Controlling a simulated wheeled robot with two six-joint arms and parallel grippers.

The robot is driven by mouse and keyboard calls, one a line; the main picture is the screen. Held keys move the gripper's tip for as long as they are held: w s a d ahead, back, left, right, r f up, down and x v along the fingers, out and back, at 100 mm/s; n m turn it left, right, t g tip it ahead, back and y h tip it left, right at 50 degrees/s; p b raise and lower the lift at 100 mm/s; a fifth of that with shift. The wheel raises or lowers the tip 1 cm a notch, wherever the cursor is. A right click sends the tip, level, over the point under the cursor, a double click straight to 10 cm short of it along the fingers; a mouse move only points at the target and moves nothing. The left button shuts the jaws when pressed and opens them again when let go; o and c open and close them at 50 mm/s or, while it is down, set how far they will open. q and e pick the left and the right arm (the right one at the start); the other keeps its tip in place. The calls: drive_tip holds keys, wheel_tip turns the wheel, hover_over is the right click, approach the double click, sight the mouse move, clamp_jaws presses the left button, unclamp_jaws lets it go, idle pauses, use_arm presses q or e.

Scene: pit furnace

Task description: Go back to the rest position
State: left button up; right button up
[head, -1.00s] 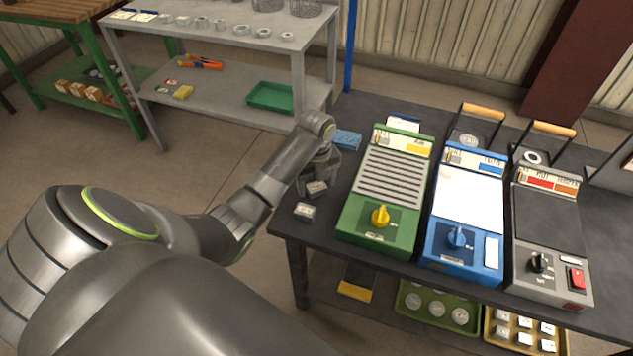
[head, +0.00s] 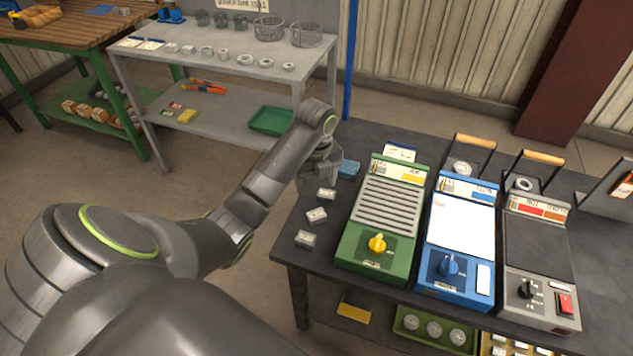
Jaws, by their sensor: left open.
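My left gripper (head: 318,178) is at the left rear part of the dark table (head: 318,265), pointing down and partly hidden by its own wrist. It is open, and I see nothing held in it. Three small grey blocks with pale tops lie in a row in front of it: a far block (head: 326,194), a middle block (head: 316,215) and a near block (head: 305,239). A blue sponge-like block (head: 349,169) lies just right of the gripper. My right gripper is not in view.
A green unit (head: 372,243), a blue unit (head: 455,263) and a grey unit (head: 540,290) stand side by side on the table, with handled items behind the last two. A grey shelf table (head: 215,95) stands behind to the left. Open floor lies between.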

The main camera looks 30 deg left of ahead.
use_arm(q)
drive_tip(key=shift+r, duration=0.15)
idle(0.5)
drive_tip(key=s+f+n, duration=0.2)
drive_tip(key=s+n, duration=0.1)
drive_tip(key=s, duration=0.1)
drive_tip(key=s+d+f+n+t, duration=0.1)
drive_tip(key=s+f+n, duration=0.2)
drive_tip(key=s+n, duration=0.1)
drive_tip(key=s+d+f+n, duration=0.1)
drive_tip(key=s+f+n, duration=0.2)
drive_tip(key=s, duration=0.3)
drive_tip(key=shift+s+n+t+y, duration=0.2)
drive_tip(key=shift+n+t+y, duration=0.1)
drive_tip(key=shift+n+t, duration=0.15)
drive_tip(key=s+r+n+t+y, duration=0.15)
drive_tip(key=s+r+n, duration=0.25)
drive_tip(key=s+n, duration=1.1)
wheel_tip(320, 180, down, 25)
drive_tip(key=a+g, duration=0.1)
drive_tip(key=s+d+f+g+h, duration=0.1)
drive_tip(key=s+f, duration=1.4)
drive_tip(key=shift+s+d+f+m, duration=0.2)
drive_tip(key=shift+s+f+m, duration=0.15)
drive_tip(key=shift+f+m, duration=0.1)
